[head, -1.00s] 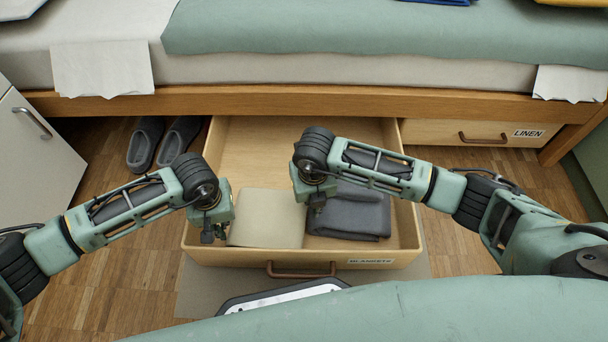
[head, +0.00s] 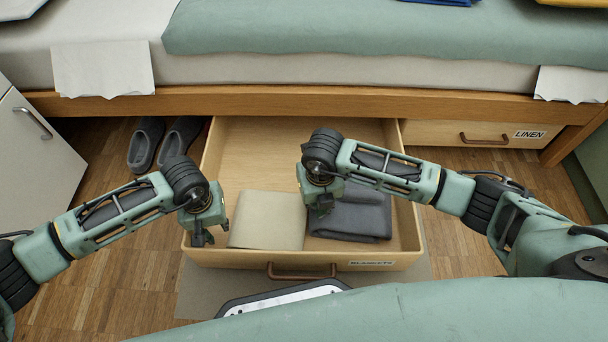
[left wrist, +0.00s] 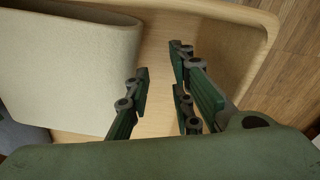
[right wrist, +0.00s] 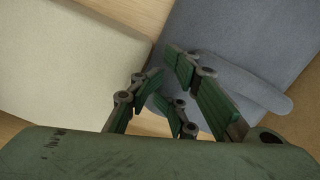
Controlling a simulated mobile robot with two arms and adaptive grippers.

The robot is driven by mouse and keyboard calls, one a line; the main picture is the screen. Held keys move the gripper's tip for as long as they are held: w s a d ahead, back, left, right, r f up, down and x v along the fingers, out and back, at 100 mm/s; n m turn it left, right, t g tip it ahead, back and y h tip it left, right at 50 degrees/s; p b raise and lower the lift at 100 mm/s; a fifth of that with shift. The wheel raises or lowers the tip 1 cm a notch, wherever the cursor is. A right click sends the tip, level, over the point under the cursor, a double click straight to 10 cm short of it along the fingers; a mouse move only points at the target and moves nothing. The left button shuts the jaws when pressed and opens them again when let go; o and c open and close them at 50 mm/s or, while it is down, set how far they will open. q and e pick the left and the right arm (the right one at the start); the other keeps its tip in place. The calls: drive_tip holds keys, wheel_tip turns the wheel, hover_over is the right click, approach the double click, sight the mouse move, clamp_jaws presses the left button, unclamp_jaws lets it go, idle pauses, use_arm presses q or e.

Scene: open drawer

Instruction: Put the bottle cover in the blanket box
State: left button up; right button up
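The open drawer labelled BLANKETS (head: 228,256) holds a folded beige cloth (head: 268,220) and a dark grey folded cloth (head: 350,222) side by side. A smaller grey round-ended piece (right wrist: 240,85) lies on the grey cloth; I cannot tell whether it is the bottle cover. My left gripper (head: 204,240) is open and empty at the drawer's left wall, left of the beige cloth. In the left wrist view its fingers (left wrist: 160,75) stand apart over bare wood. My right gripper (head: 323,208) is open above the grey cloth's left edge, its fingers (right wrist: 165,75) near the gap between the cloths.
The drawer's rear floor (head: 260,150) is bare. The bed frame (head: 300,101) overhangs its back. A shut drawer labelled LINEN (head: 430,133) is at the right. Grey slippers (head: 146,143) stand on the floor at left, near a white cabinet (head: 30,165).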

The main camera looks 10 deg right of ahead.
drive_tip(key=shift+s+d+f, duration=0.25)
drive_tip(key=shift+s+f, duration=0.2)
drive_tip(key=shift+f, duration=0.1)
use_arm(q)
wheel_tip(320, 180, up, 8)
drive_tip(key=shift+s, duration=0.3)
use_arm(e)
drive_tip(key=shift+a+r, duration=0.1)
drive_tip(key=shift+r, duration=4.2)
use_arm(q)
drive_tip(key=shift+f, duration=0.1)
